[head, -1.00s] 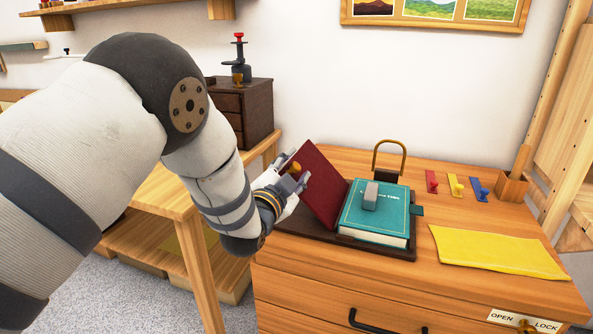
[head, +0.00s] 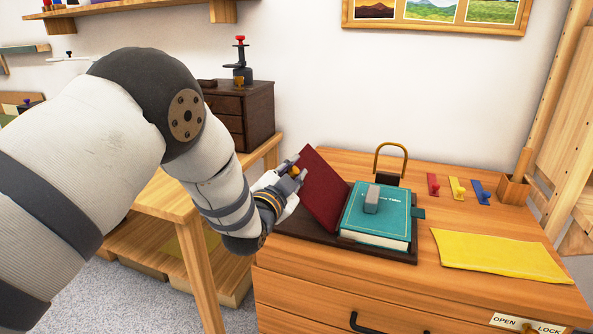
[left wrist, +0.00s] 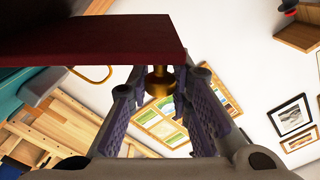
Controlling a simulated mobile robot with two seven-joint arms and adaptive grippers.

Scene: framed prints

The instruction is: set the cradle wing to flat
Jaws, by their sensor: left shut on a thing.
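The cradle wing (head: 322,190) is a dark red panel on the left of a dark cradle base (head: 312,230). It stands tilted up, leaning to the left. A brass knob (head: 295,171) sits on its outer face. My left gripper (head: 291,172) is at this knob, shut on it. In the left wrist view the knob (left wrist: 160,82) lies between the fingers, under the red wing (left wrist: 100,42). A teal book (head: 376,214) lies in the cradle with a grey block (head: 371,199) on top. My right gripper is not in view.
A yellow cloth (head: 495,249) lies at the right of the cabinet top. Red, yellow and blue tabs (head: 457,188) and a wooden box (head: 513,190) stand behind it. A brass loop (head: 391,157) rises behind the book. A lower wooden table (head: 165,195) is at the left.

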